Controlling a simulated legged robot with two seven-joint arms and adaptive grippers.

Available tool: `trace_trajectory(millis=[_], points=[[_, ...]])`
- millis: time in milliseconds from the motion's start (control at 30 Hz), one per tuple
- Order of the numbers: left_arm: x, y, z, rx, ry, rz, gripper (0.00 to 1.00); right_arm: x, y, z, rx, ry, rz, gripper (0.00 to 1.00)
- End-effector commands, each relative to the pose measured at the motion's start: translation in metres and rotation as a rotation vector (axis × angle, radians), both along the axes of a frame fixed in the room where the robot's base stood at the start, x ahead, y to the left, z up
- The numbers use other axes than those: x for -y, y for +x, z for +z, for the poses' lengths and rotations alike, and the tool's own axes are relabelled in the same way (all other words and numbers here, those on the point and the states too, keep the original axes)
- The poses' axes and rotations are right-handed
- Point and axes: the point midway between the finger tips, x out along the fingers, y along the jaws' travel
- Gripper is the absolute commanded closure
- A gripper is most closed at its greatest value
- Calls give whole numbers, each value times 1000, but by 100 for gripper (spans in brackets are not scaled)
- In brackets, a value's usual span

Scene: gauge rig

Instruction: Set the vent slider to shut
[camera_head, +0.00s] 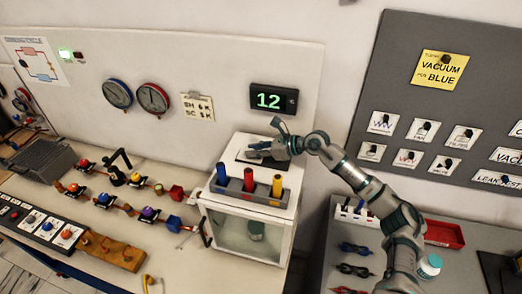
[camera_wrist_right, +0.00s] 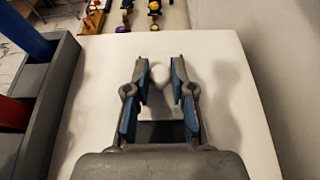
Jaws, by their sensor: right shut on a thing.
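The white box (camera_head: 248,232) with a clear front stands on the bench, and a dark plate lies on its top. My right gripper (camera_head: 254,152) reaches over the box top from the right. In the wrist view my right gripper (camera_wrist_right: 160,72) has its two blue-padded fingers on either side of a small pale knob (camera_wrist_right: 159,76), apparently the vent slider's, and is shut on it. A dark strip (camera_wrist_right: 160,132) shows on the box top between the fingers. The slider's markings are not legible. My left gripper is not in view.
A grey rack (camera_head: 238,187) with blue, red and yellow cylinders stands on the box top, close beside the gripper. A display (camera_head: 273,99) on the wall reads 12. A grey panel (camera_head: 400,80) with labels stands at the right.

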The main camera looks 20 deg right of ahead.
Motion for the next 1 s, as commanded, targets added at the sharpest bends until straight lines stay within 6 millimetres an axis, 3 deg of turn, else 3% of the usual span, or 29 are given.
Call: trace_trajectory(millis=[100, 133, 233, 633, 1000], points=[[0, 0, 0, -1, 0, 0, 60, 1, 2, 3, 7, 3, -7, 100], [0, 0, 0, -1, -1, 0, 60, 1, 2, 3, 7, 3, -7, 74], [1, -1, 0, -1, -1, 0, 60, 0, 2, 3, 7, 2, -7, 51], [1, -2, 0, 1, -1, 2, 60, 8, -5, 5, 4, 2, -5, 51], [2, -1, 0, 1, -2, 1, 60, 65, -45, 32, 1, 1, -6, 51]])
